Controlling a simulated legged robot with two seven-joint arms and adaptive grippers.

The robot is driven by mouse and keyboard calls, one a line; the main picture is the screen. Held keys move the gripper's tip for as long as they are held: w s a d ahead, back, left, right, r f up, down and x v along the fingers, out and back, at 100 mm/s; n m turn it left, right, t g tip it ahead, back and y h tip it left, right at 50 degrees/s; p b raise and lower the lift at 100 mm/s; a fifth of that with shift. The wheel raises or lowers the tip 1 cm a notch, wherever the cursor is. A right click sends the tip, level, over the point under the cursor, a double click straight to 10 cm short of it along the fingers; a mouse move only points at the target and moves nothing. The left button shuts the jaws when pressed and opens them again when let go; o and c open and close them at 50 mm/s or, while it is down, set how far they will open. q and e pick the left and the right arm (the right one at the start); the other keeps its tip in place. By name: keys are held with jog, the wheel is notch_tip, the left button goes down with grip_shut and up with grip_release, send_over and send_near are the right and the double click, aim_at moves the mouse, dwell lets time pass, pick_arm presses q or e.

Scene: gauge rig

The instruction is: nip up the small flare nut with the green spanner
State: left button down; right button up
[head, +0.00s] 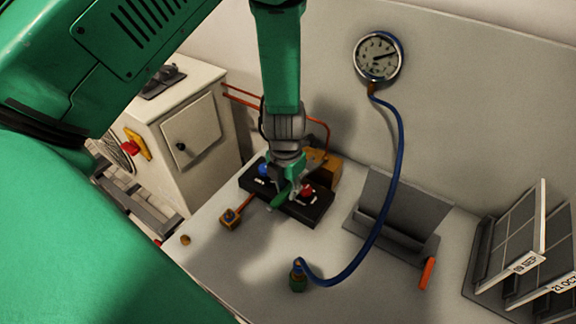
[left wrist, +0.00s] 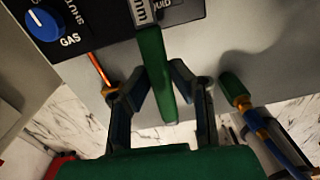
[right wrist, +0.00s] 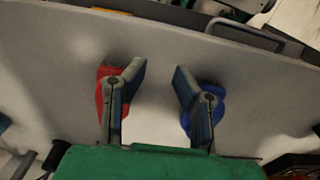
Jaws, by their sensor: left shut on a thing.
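The green spanner (head: 280,201) is in my left gripper (head: 288,184), over the front of the black valve block (head: 313,213). In the left wrist view the spanner (left wrist: 155,72) stands between the two fingers of my left gripper (left wrist: 160,88), its grey end beside the block's lettering. I cannot make out the small flare nut for sure; a brass fitting (head: 230,218) sits at the end of a short copper pipe left of the block. My right gripper (right wrist: 160,75) shows only in the right wrist view, fingers apart and nothing between them.
The block carries a blue knob (head: 264,169) and a red knob (head: 308,192). A blue hose (head: 394,160) runs from the gauge (head: 378,57) to a green-ended fitting (head: 298,276) on the bench. A grey stand (head: 390,225) and an orange object (head: 427,273) are at right.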

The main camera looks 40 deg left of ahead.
pick_arm(q)
jog(key=shift+w, duration=0.1)
pick_arm(e)
jog(key=shift+w, duration=0.15)
pick_arm(q)
jog(key=shift+s+r, duration=0.25)
jog(key=shift+s, duration=0.3)
pick_arm(e)
jog(key=shift+s+r, duration=0.15)
jog(key=shift+s, duration=0.4)
pick_arm(q)
jog(key=shift+w+f+b, duration=0.2)
jog(key=shift+w+f, duration=0.1)
jog(key=shift+f, duration=0.25)
jog(key=shift+w+f+b, duration=0.15)
jog(key=shift+w+f, duration=0.15)
jog(key=shift+f, duration=0.2)
pick_arm(e)
jog(key=shift+w+f, duration=0.2)
jog(key=shift+f, duration=0.25)
jog(key=shift+s+f+b, duration=0.1)
jog(key=shift+f+b, duration=0.25)
jog(key=shift+b, duration=0.05)
pick_arm(q)
jog(key=shift+w+f, duration=0.35)
jog(key=shift+f, duration=0.5)
jog(key=shift+r+p, duration=0.15)
jog(key=shift+p, duration=0.25)
pick_arm(e)
jog(key=shift+r, duration=0.4)
